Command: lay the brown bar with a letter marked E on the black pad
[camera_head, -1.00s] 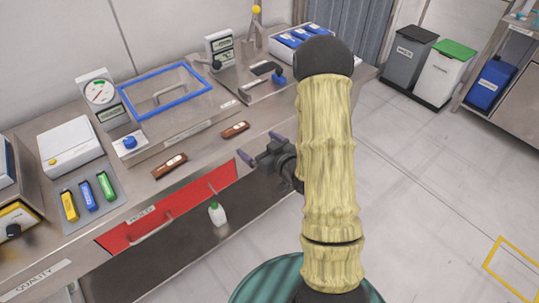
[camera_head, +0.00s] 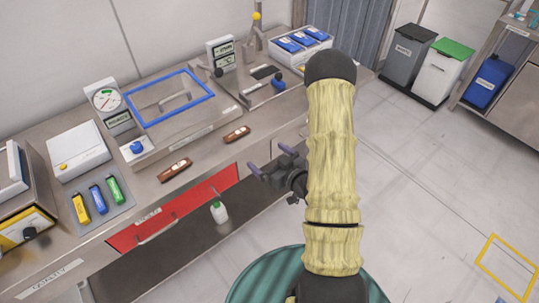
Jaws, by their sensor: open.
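Two brown bars lie on the steel counter near its front edge: one on the left (camera_head: 175,170) and one further right (camera_head: 236,133). Each has a pale label, but the letters are too small to read, so I cannot tell which is E. A small black pad (camera_head: 264,72) lies flat on the raised steel unit at the back, beside a blue knob. My gripper (camera_head: 268,159) is open and empty, in front of the counter edge, below and right of the right-hand bar and apart from it.
A blue-framed clear lid (camera_head: 168,98) stands behind the bars, with a dial gauge (camera_head: 103,100) to its left. Blue packs fill a white tray (camera_head: 303,42) at the back. Yellow, blue and green sticks (camera_head: 98,198) lie at left. A white bottle (camera_head: 219,212) stands below the counter.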

